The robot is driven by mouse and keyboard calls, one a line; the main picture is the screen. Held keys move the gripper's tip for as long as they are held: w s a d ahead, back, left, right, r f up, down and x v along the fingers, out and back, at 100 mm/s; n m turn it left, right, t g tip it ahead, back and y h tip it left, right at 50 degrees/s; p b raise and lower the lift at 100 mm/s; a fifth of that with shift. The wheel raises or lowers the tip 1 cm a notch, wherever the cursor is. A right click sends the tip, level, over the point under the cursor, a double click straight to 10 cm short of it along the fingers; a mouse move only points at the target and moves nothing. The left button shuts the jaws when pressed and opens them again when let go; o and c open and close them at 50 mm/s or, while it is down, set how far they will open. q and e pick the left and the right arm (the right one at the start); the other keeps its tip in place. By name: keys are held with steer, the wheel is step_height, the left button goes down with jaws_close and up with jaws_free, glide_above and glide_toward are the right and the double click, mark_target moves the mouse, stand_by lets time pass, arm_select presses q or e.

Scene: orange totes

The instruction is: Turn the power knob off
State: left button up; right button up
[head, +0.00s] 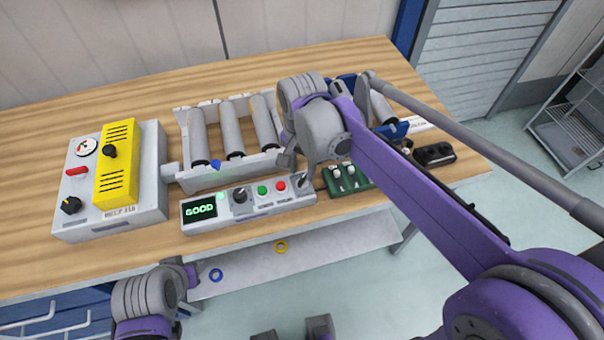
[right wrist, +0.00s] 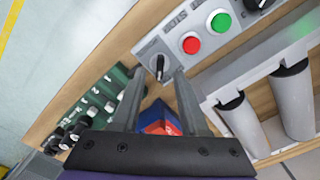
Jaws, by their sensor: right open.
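A dark knob (head: 303,181) stands on the right end of the grey control panel (head: 222,223), by the red and green buttons. In the right wrist view this knob (right wrist: 157,64) is seen just ahead of my right gripper (right wrist: 160,78), between the lines of its two fingertips. The fingers are apart with nothing held; contact with the knob cannot be told. In the head view my right gripper (head: 290,158) is partly hidden by its wrist. A larger dark knob (head: 240,195) sits next to the lit "GOOD" display. My left gripper (head: 186,274) is low at the front, its jaws unclear.
A roller conveyor (head: 215,180) lies behind the panel. A grey box with a yellow front (head: 117,165) stands at left. A green switch block (head: 346,181) is right of the panel, also visible in the right wrist view (right wrist: 92,103). Blue and red parts (right wrist: 160,120) lie beneath my right fingers.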

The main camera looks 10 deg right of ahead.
mark_target(302, 181)
steer(key=shift+f, duration=1.35)
jaws_close()
